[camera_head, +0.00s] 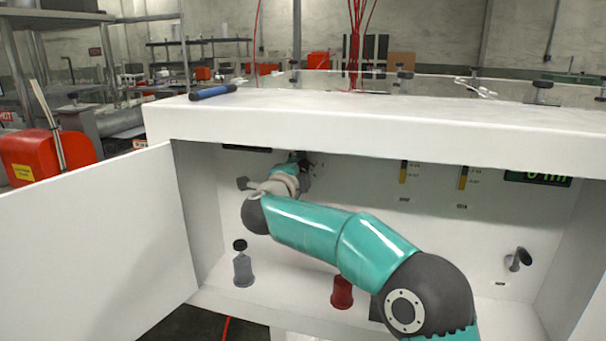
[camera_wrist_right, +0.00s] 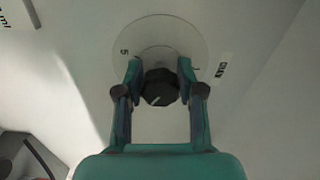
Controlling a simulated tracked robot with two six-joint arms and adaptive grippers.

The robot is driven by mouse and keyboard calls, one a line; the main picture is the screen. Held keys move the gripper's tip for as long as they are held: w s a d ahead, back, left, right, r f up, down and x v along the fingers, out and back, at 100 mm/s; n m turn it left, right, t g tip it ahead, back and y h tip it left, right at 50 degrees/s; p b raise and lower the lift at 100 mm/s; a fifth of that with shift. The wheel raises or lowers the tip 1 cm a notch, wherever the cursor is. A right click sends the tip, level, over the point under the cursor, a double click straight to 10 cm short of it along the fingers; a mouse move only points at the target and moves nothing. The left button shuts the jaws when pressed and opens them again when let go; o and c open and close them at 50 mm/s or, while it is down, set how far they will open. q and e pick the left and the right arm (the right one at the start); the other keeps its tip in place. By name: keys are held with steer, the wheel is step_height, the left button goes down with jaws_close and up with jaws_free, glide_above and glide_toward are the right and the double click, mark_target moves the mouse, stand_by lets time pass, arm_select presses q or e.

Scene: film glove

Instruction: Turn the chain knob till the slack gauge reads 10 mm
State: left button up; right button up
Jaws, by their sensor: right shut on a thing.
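My right arm reaches into the open white cabinet, with its gripper (camera_head: 303,164) at the back wall, small and partly hidden by its own wrist. In the right wrist view this gripper (camera_wrist_right: 160,84) is shut on a dark faceted knob (camera_wrist_right: 160,90), one finger on each side. A pale round dial (camera_wrist_right: 160,30) with a "5" lies behind the knob, beside a small label that seems to read CHAIN. A display with green characters (camera_head: 538,178) is at the right of the back wall; its top is cut off by the cabinet edge and its reading is unclear. My left gripper is not in view.
The open door (camera_head: 95,240) stands at the left. A grey bottle (camera_head: 243,268) and a red one (camera_head: 342,292) stand on the cabinet floor below my arm. A black knob (camera_head: 519,259) sticks out at the right. A blue-handled tool (camera_head: 213,92) lies on top.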

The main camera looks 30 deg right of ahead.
steer(key=m+b, duration=0.1)
steer(key=m, duration=0.1)
steer(key=f+m+b, duration=0.1)
steer(key=m, duration=0.1)
steer(key=shift+a, duration=0.1)
steer(key=shift+r+m+b, duration=0.2)
steer(key=shift+m+b, duration=0.3)
steer(key=shift+m, duration=0.4)
steer(key=o, duration=1.1)
steer(key=shift+o, duration=0.3)
steer(key=shift+r, duration=0.2)
steer(key=shift+s+r, duration=0.1)
steer(key=v, duration=1.1)
steer(key=shift+s+a, duration=0.25)
steer(key=shift+a, duration=0.1)
